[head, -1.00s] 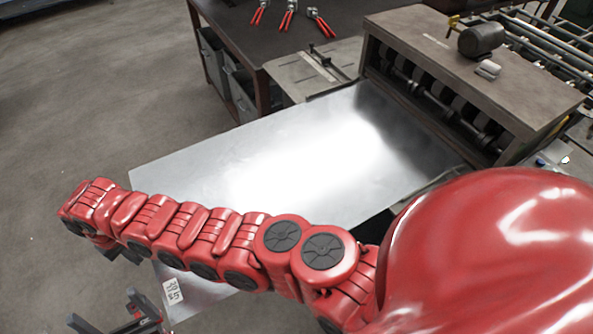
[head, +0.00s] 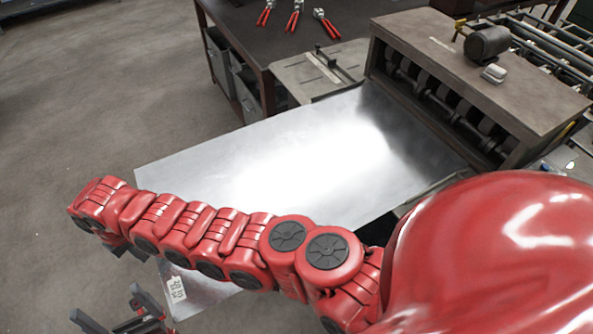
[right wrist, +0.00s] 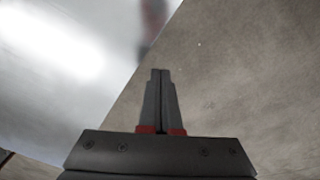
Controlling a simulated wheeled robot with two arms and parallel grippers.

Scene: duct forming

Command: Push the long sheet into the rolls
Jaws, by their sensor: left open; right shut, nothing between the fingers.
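The long sheet (head: 290,165) is a shiny flat metal plate lying across the middle of the head view. Its far right end is at the rolls (head: 450,110), under the front of the machine; whether it is between them I cannot tell. My right arm reaches left across its near part. My right gripper (head: 128,250) is partly hidden under that arm, near the sheet's left end. In the right wrist view it (right wrist: 160,72) is shut and empty, just beside the sheet's edge (right wrist: 70,80); contact is unclear. My left gripper (head: 105,303) is open and empty at bottom left.
The roll machine's housing (head: 480,70) stands at the upper right, with a motor (head: 487,42) on top. A dark workbench (head: 270,35) with red-handled tools (head: 295,15) stands behind the sheet. Floor at left is clear.

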